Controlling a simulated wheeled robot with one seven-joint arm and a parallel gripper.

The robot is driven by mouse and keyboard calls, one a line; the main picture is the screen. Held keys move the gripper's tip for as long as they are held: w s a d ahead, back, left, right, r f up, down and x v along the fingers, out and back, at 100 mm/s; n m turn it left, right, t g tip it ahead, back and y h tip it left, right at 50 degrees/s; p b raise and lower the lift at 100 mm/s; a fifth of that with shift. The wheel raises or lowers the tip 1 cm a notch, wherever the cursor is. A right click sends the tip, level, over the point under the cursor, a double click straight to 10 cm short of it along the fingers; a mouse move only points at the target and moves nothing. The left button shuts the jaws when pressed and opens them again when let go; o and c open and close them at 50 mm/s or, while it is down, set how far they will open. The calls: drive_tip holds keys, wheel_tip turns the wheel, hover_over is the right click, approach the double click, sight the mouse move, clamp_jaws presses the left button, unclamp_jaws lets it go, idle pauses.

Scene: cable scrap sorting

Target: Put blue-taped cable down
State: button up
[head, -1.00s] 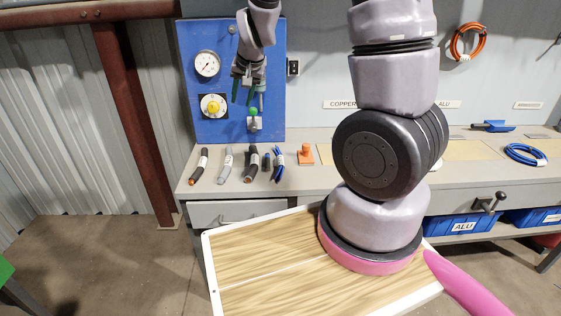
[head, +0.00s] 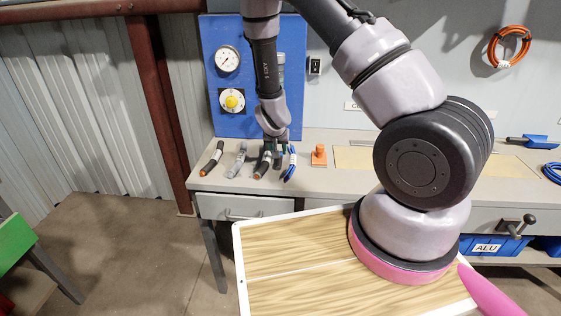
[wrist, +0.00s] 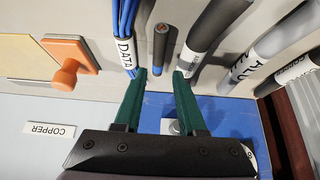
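Several cable pieces lie on the grey bench: a blue bundle (head: 290,165) labelled DATA, a black cable (head: 262,165), a grey one (head: 238,160) and a black one with a copper end (head: 212,159). My gripper (head: 272,147) is low over the row, by the blue bundle. In the wrist view, its green fingers (wrist: 162,74) are apart. A thin dark cable (wrist: 160,46) with a copper-coloured end lies between and just beyond the fingertips, with gaps on both sides. The blue bundle (wrist: 125,30) is close to one finger; a thicker dark cable (wrist: 207,32) is close to the other.
An orange block with a knob (head: 319,155) stands right of the cables. A blue panel (head: 229,78) with a gauge and yellow knob rises behind. A wood-topped surface (head: 290,250) with a white rim is in front. A blue ALU bin (head: 484,248) sits under the bench.

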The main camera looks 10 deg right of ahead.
sight(279, 160)
drive_tip(key=shift+s+x, duration=0.15)
drive_tip(key=shift+x, duration=1.25)
drive_tip(key=shift+s+x, duration=0.15)
drive_tip(key=shift+x, duration=1.2)
drive_tip(key=shift+f, duration=0.15)
clamp_jaws()
